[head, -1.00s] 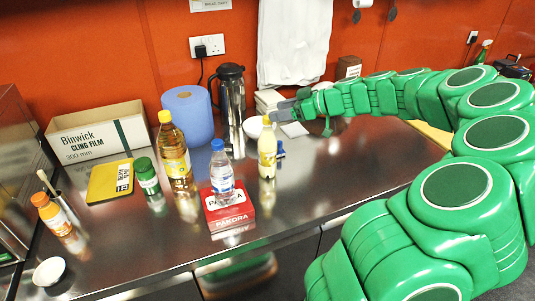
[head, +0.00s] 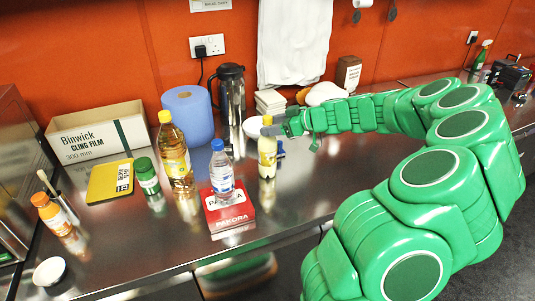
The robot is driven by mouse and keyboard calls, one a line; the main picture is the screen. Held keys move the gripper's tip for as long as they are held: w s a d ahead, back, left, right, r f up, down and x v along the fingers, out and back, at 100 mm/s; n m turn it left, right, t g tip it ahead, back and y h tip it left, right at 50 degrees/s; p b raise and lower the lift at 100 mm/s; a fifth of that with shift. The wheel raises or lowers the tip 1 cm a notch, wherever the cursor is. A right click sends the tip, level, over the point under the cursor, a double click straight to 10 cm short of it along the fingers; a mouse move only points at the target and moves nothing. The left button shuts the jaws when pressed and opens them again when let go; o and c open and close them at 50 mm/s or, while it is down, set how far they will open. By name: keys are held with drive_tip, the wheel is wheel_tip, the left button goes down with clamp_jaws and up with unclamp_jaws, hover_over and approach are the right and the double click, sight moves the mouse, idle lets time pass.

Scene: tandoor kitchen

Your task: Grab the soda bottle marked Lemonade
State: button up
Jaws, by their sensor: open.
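A pale yellow bottle (head: 267,158) with a yellow cap stands upright on the steel counter (head: 330,185), right of the red box. Its label is too small to read, so I cannot tell if it says Lemonade. My gripper (head: 268,128) is open and comes in from the right at the bottle's neck, just below the cap. A dark finger overlaps the neck in this view. I cannot tell whether the fingers are around the neck or in front of it, or whether they touch it.
A clear water bottle (head: 221,170) stands on a red Pakora box (head: 228,208) to the left. Beyond it are a large amber bottle (head: 174,155), a green-capped jar (head: 147,178) and an orange bottle (head: 52,212).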

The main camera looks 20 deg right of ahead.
drive_tip(key=shift+x, duration=2)
drive_tip(key=shift+w+r, duration=0.1)
drive_tip(key=shift+r, duration=0.05)
clamp_jaws()
